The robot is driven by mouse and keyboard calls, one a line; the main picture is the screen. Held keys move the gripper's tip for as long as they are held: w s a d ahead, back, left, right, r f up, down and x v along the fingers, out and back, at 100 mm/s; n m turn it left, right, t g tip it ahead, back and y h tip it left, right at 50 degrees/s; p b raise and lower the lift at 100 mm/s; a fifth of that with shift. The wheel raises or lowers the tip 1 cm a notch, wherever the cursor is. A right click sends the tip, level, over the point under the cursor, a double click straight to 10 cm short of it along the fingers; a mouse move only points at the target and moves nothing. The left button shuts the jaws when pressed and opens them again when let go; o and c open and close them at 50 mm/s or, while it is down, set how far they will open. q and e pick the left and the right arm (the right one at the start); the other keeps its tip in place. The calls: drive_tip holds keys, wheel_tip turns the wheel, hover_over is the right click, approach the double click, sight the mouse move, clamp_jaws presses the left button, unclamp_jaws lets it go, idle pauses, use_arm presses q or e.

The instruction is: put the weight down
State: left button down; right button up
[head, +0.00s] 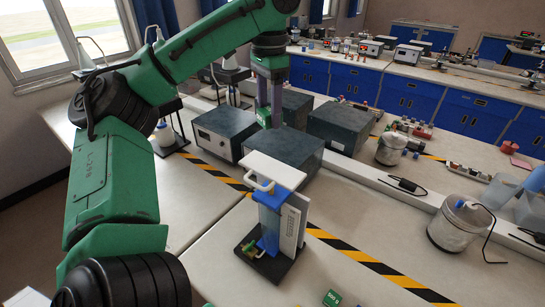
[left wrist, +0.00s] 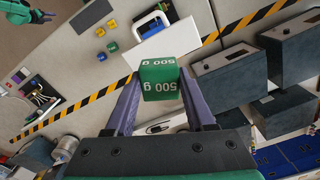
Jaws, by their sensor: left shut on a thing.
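My left gripper (head: 268,108) is shut on a green weight (head: 263,118) marked 500 g. The left wrist view shows the weight (left wrist: 159,80) between the two purple fingers. In the head view it is in front of dark boxes and up beyond a blue-and-white stand (head: 270,220) with a flat white plate (head: 274,169) on top. The white plate (left wrist: 165,45) also shows just past the weight in the left wrist view. The weight's height above the surfaces is hard to tell. A green and dark part, perhaps my right gripper (left wrist: 42,16), shows at the top left there; its jaws are unclear.
Dark boxes (head: 285,150) stand behind the stand. Another green weight (head: 332,298) lies at the front edge of the picture, and small yellow blocks (left wrist: 101,32) show in the left wrist view. A metal pot (head: 460,225) is at right. The pale bench (head: 335,265) right of the stand is clear.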

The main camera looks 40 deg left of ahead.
sight(271, 167)
use_arm(q)
drive_tip(key=f, duration=0.1)
drive_tip(key=s+f, duration=0.1)
drive_tip(key=shift+a+f, duration=0.1)
drive_tip(key=shift+f, duration=0.3)
drive_tip(key=w+f, duration=0.1)
drive_tip(key=f, duration=0.1)
drive_tip(key=w+f, duration=0.1)
drive_tip(key=f, duration=0.1)
drive_tip(key=shift+w, duration=0.4)
drive_tip(key=shift+s+f, duration=0.3)
drive_tip(key=shift+f, duration=0.5)
drive_tip(key=shift+s+f, duration=0.4)
drive_tip(key=shift+f, duration=0.25)
drive_tip(key=f, duration=0.2)
drive_tip(key=shift+w+f, duration=0.25)
drive_tip(key=shift+f, duration=0.05)
drive_tip(key=shift+w+f, duration=0.1)
drive_tip(key=shift+f, duration=0.3)
use_arm(e)
drive_tip(key=shift+w+a, duration=0.15)
